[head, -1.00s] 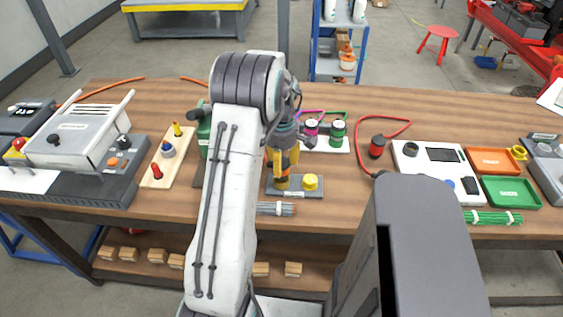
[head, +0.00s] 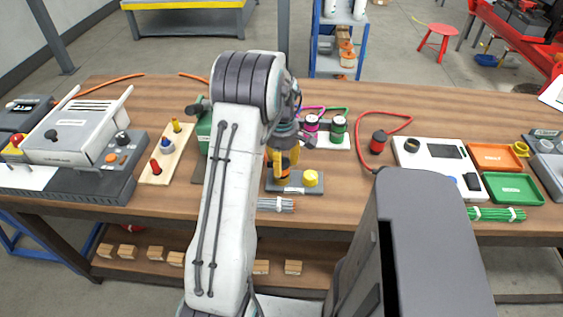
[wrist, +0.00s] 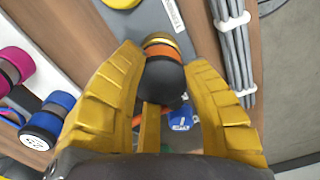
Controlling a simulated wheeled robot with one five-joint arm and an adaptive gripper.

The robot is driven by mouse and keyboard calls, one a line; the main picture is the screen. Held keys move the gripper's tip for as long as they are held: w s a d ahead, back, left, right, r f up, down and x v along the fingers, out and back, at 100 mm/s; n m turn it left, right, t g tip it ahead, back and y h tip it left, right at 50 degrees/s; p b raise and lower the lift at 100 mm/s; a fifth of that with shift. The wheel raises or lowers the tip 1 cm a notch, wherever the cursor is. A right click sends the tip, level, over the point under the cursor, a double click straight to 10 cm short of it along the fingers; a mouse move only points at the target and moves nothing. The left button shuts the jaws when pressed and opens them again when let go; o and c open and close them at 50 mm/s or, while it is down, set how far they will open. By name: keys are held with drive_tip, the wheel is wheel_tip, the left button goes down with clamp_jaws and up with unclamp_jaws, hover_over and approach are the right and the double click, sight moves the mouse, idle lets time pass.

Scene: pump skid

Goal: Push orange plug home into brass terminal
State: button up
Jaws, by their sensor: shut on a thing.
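The orange plug (wrist: 162,52) has a black body and an orange band, and it sits between my gripper's yellow fingers in the wrist view. My gripper (head: 280,164) is shut on it over the grey terminal block in the head view. The brass terminal (wrist: 158,38) shows as a gold ring right against the orange band. The plug appears in line with the terminal, with some orange still showing. How deep it sits inside is hidden.
The grey terminal block (head: 292,190) also carries a yellow round cap (head: 311,178). A bundle of grey cables (head: 275,204) lies at its front. Pink and green spools (head: 338,130) stand behind, and a red-corded plug (head: 378,142) lies to the right.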

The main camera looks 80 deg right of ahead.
drive_tip(key=shift+f+b, duration=0.3)
drive_tip(key=shift+f, duration=0.15)
drive_tip(key=o, duration=1.3)
drive_tip(key=shift+c, duration=0.2)
wheel_tip(320, 180, up, 12)
idle(0.5)
